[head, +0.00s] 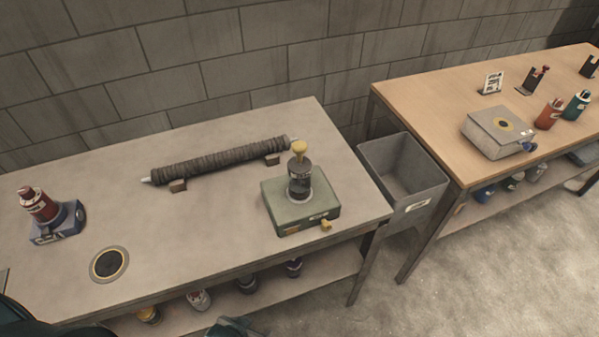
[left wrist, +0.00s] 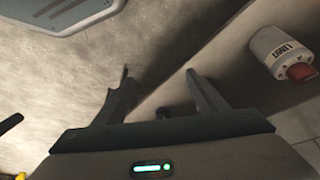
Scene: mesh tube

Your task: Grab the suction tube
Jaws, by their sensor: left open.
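The suction tube (head: 220,160) is a long dark ribbed tube with pale metal ends. It lies near the back of the grey table (head: 165,235) in the head view, resting on two small brown blocks, one near each end. My left gripper (left wrist: 158,80) shows in the left wrist view with its two dark fingers apart and nothing between them. The tube is not seen in that view, so the gripper is away from it. I cannot make out my right gripper.
A green-grey box (head: 300,207) with a dark yellow-topped canister (head: 299,175) stands right of the tube. A red bottle (head: 38,204) on a blue base stands left. A round black inset (head: 109,264) is at front left. A grey bin (head: 402,175) separates the tables.

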